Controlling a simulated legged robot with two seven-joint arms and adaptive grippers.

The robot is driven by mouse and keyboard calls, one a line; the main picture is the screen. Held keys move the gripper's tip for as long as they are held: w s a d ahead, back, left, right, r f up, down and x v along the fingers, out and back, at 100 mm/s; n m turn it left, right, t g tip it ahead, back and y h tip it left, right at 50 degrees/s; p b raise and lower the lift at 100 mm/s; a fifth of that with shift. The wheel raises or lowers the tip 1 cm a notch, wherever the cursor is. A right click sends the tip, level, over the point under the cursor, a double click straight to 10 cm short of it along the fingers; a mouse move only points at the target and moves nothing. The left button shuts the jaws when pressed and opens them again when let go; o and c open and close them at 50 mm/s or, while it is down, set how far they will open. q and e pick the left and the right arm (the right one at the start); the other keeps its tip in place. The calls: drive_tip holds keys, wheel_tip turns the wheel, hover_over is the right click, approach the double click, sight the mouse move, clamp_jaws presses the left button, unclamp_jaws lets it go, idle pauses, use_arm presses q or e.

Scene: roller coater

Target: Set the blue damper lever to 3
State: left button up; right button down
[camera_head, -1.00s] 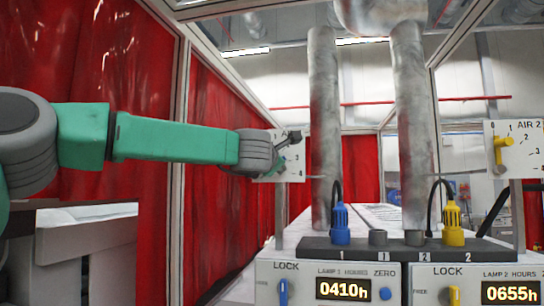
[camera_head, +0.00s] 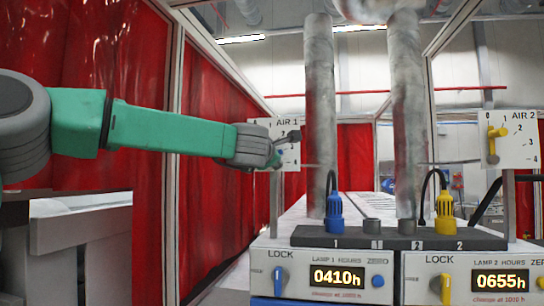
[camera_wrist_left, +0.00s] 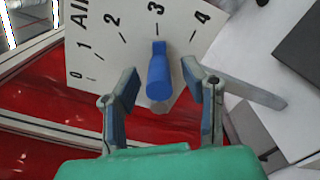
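The blue damper lever (camera_wrist_left: 158,80) is on the white AIR 1 scale plate (camera_wrist_left: 105,40) in the left wrist view. Its narrow end points at the mark under 3. My left gripper (camera_wrist_left: 160,74) is open, with one finger on each side of the lever and a visible gap to both. In the head view the plate (camera_head: 260,126) stands at the end of my left arm, and my left gripper (camera_head: 284,151) is in front of it. The gripper hides the lever there. My right gripper is not in view.
The AIR 2 plate (camera_head: 522,128) with a yellow lever (camera_head: 493,138) stands at the right. Below are a blue plug (camera_head: 335,213), a yellow plug (camera_head: 445,212) and lamp panels with hour displays. Two metal ducts rise behind. A red curtain (camera_head: 225,130) hangs at the left.

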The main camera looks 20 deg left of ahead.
use_arm(q)
drive_tip(key=shift+w+f, duration=0.1)
drive_tip(key=shift+s, duration=0.55)
drive_tip(key=v, duration=1)
drive_tip(key=shift+s, duration=0.35)
drive_tip(key=shift+f, duration=0.1)
